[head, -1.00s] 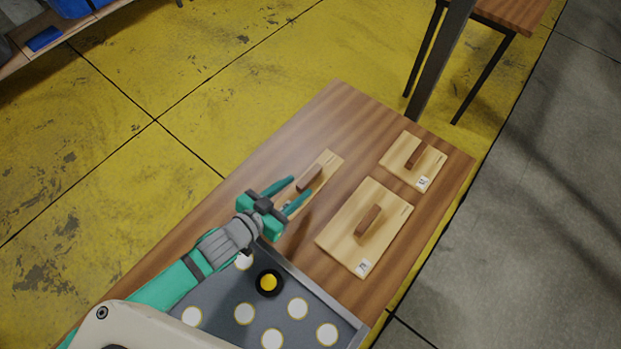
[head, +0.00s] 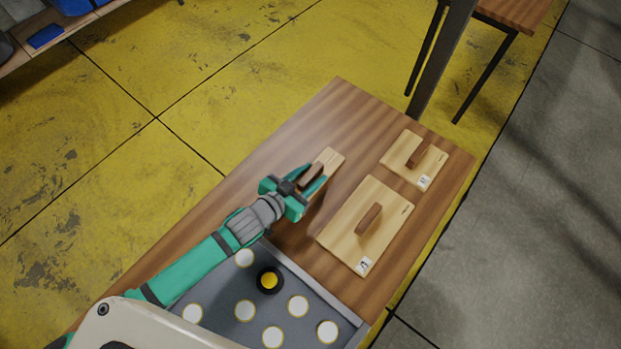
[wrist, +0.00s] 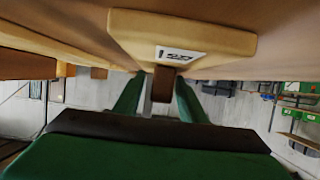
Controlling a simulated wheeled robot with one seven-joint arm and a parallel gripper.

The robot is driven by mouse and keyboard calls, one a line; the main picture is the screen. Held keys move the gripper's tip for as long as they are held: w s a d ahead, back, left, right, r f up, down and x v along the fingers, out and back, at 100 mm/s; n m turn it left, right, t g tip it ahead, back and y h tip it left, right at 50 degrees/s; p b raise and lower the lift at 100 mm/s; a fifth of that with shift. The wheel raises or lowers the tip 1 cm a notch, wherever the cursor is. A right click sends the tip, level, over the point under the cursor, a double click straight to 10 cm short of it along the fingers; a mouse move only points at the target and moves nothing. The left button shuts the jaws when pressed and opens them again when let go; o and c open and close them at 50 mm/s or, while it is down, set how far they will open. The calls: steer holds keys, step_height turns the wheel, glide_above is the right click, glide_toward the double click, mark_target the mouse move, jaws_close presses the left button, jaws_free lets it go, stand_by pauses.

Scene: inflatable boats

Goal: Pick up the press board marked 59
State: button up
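Three pale wooden press boards with brown handles lie on the wooden table. The narrow left board (head: 333,158) is partly hidden by my gripper (head: 312,178). My gripper is open, with its green fingers on either side of that board's brown handle (head: 311,174). In the wrist view, this board (wrist: 190,30) fills the top and carries a white label (wrist: 180,54), whose digits I cannot read for sure. The handle (wrist: 164,84) shows between the two fingers (wrist: 158,97), with a gap on its left. The large board (head: 345,235) and the small board (head: 432,163) lie to the right, with labels too small to read.
A grey tray (head: 222,301) with several white discs and a black-and-yellow knob (head: 269,280) sits at the near end of the table. The table (head: 345,105) is bare at its far end. A dark post (head: 440,65) stands beyond it.

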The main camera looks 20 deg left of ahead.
jaws_close()
steer(key=shift+r, duration=0.15)
